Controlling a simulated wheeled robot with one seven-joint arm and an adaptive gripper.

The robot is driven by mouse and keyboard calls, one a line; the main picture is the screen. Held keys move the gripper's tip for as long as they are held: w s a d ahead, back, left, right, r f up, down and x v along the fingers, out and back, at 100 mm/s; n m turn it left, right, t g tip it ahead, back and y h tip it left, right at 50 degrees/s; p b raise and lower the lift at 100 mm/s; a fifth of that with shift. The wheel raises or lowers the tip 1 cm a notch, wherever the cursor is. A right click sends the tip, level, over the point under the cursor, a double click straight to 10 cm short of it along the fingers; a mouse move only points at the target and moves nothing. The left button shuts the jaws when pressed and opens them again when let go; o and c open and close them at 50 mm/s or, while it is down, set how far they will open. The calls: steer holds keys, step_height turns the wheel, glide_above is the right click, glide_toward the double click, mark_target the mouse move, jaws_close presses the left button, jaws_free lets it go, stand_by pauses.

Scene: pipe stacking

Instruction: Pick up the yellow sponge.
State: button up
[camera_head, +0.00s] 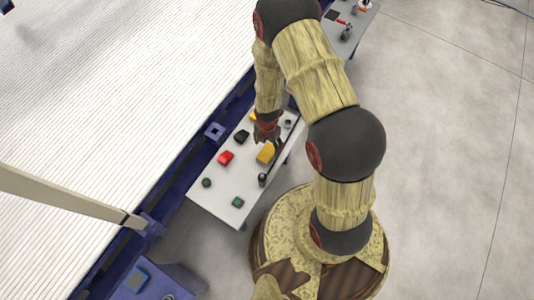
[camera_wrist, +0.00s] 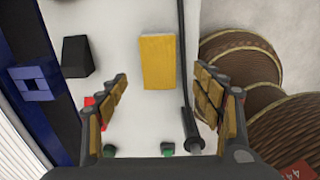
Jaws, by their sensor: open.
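The yellow sponge (camera_head: 265,153) is a yellow block lying on the small white table (camera_head: 222,201), right of the red object. In the wrist view the sponge (camera_wrist: 158,62) lies flat beyond and between my fingertips, apart from both of them. My gripper (camera_head: 270,142) is above the table close to the sponge in the head view. In the wrist view my gripper (camera_wrist: 163,82) is open with nothing between its fingers.
A red object (camera_head: 226,158), a black block (camera_head: 241,136) and small green items (camera_head: 238,202) share the table. A blue square block (camera_head: 215,131) sits on the blue frame at left.

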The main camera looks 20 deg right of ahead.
mark_target(267, 153)
step_height(267, 153, down, 3)
steer(key=shift+r+b, duration=0.1)
steer(key=shift+b, duration=0.4)
step_height(267, 153, down, 5)
steer(key=b, duration=0.2)
steer(key=shift+w+b, duration=0.15)
steer(key=shift+b, duration=0.2)
steer(key=c, duration=0.3)
steer(key=c, duration=0.8)
steer(key=shift+c, duration=0.3)
step_height(267, 153, up, 10)
steer(key=p, duration=0.4)
